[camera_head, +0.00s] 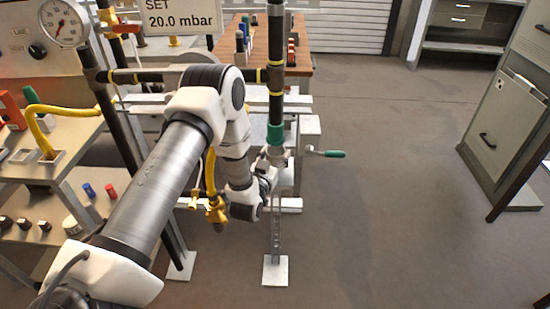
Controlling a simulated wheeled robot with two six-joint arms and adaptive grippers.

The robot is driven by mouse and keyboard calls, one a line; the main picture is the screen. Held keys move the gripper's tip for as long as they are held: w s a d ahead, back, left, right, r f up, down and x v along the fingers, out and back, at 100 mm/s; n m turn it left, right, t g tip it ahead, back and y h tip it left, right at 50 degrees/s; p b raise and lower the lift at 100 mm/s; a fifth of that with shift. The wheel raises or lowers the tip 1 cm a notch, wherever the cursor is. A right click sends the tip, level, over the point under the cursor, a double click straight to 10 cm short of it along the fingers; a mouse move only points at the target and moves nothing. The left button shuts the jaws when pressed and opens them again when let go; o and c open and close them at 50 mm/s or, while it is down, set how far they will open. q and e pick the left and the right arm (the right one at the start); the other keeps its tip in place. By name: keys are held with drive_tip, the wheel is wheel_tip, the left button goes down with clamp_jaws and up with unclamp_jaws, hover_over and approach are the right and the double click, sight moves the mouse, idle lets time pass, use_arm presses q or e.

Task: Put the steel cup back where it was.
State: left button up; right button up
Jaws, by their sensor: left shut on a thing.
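My left arm reaches in from the lower left, and its wrist bends down beside the black vertical pipe. My left gripper (272,168) is small in the view and partly hidden by its own wrist. It is shut at the lower end of the pipe, just below a green collar (275,134). A small grey metal piece there, which looks like the steel cup (277,154), is at the gripper's fingers. Its outline is hard to make out, and I cannot tell whether it touches the collar. My right gripper is not in view.
A green-handled valve lever (325,153) sticks out right of the pipe. A yellow valve (216,209) hangs left of the wrist. A steel stand with a foot plate (275,271) is below. A wooden bench (263,45) stands behind. The floor to the right is clear.

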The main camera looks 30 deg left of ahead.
use_arm(q)
drive_tip(key=shift+f, duration=0.6)
drive_tip(key=o, duration=1.4)
drive_tip(key=shift+f, duration=0.1)
drive_tip(key=shift+c, duration=0.2)
